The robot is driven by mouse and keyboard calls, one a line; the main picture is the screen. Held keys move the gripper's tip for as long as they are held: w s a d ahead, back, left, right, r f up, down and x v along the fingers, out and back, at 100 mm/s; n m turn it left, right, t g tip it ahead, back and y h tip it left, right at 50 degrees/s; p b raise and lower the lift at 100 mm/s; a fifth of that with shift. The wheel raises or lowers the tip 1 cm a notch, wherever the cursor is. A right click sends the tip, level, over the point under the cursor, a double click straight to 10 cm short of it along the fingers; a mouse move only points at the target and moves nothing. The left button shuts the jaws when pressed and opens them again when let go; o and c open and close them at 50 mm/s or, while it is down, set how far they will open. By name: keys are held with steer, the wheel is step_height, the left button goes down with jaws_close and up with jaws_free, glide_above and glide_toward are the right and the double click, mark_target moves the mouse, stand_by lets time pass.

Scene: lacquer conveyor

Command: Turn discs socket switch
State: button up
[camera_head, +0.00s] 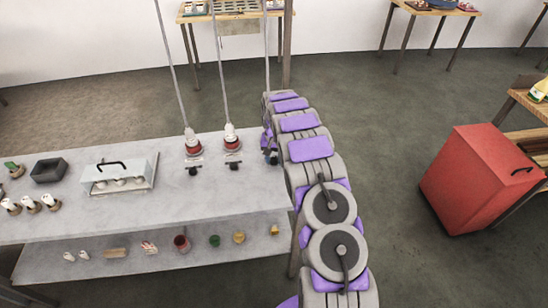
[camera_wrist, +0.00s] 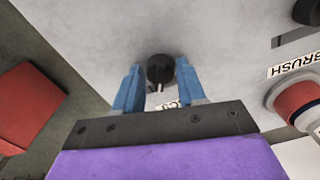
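The discs socket switch (camera_wrist: 160,69) is a round black knob on the grey table top. In the wrist view a white label, mostly hidden behind my gripper, shows only the end of a word, seemingly "CS". My gripper (camera_wrist: 158,75) has its two blue fingers apart, one on each side of the knob. A small gap seems to show at each side, but contact cannot be told for sure. In the head view my gripper (camera_head: 270,148) is at the table's right end, and the arm hides most of this knob.
A red-ringed socket (camera_wrist: 298,100) labelled "BRUSH" and another black knob (camera_wrist: 309,12) are at the right in the wrist view. Two red-based sockets (camera_head: 193,145) (camera_head: 231,139) with hanging cords stand left of my gripper. A red box (camera_head: 480,178) stands at the right.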

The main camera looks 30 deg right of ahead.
steer(key=c, duration=0.7)
steer(key=n+p, duration=0.2)
steer(key=shift+r+n+p, duration=0.15)
steer(key=shift+n+p, duration=0.2)
steer(key=shift+n, duration=0.05)
steer(key=n+p, duration=0.1)
steer(key=n, duration=0.1)
steer(key=shift+n+p, duration=0.4)
steer(key=n+p, duration=0.3)
steer(key=n, duration=0.3)
steer(key=shift+n, duration=0.3)
steer(key=o, duration=1.1)
